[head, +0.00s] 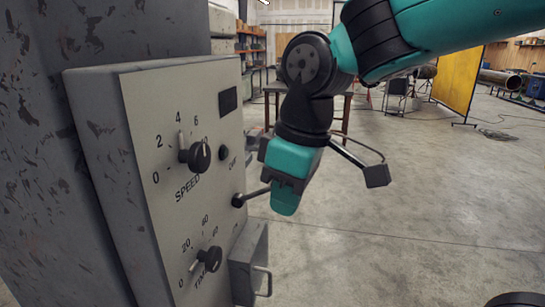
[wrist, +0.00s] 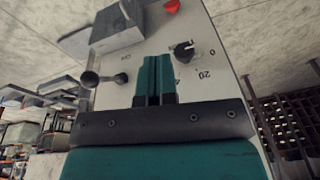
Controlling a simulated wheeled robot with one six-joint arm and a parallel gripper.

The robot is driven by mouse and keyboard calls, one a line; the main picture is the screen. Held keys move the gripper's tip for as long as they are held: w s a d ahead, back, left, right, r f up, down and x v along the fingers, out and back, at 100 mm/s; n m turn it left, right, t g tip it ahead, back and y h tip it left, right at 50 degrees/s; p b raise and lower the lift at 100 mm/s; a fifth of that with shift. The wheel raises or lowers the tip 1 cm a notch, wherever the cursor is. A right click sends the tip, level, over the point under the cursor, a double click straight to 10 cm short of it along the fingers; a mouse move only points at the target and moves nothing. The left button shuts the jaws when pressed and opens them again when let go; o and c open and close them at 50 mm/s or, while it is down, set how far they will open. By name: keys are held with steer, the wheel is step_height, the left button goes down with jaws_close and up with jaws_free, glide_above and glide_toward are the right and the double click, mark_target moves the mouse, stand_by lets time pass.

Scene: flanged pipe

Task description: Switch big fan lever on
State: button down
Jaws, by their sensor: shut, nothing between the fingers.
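A dark lever (head: 255,193) sticks out from the right side of the grey control panel (head: 165,125), below a partly hidden label. In the wrist view the lever (wrist: 103,79) lies left of my fingers, with a gap between them in the picture. My gripper (head: 286,205) hangs in front of the panel's right edge, fingers pointing down in the head view, and overlaps the lever's outer end there. Its teal fingers (wrist: 154,78) are shut and empty. I cannot tell from the head view whether they touch the lever.
A grey box (head: 245,265) with a handle juts out below the lever. The concrete floor (head: 400,235) to the right is open. A yellow screen (head: 457,78) stands far back.

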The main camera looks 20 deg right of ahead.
steer(key=w+r+n+h+p, duration=0.1)
steer(key=w+r+h+p, duration=0.1)
steer(key=w+r, duration=0.9)
steer(key=shift+w+d+r+n+p, duration=0.15)
steer(key=shift+d+r+n+p, duration=0.15)
steer(key=shift+n+p, duration=0.1)
steer(key=shift+f, duration=0.1)
steer(key=p, duration=0.3)
glide_toward(259, 192)
steer(key=shift+t, duration=0.3)
steer(key=shift+s+d+f+p, duration=0.2)
steer(key=shift+d+f, duration=0.1)
steer(key=shift+f, duration=0.35)
steer(key=shift+s+d+f+p, duration=0.25)
steer(key=shift+d+f, duration=0.05)
steer(key=shift+f, duration=0.35)
steer(key=shift+s+d+f+p, duration=0.2)
steer(key=shift+d+f, duration=0.1)
steer(key=shift+f, duration=0.35)
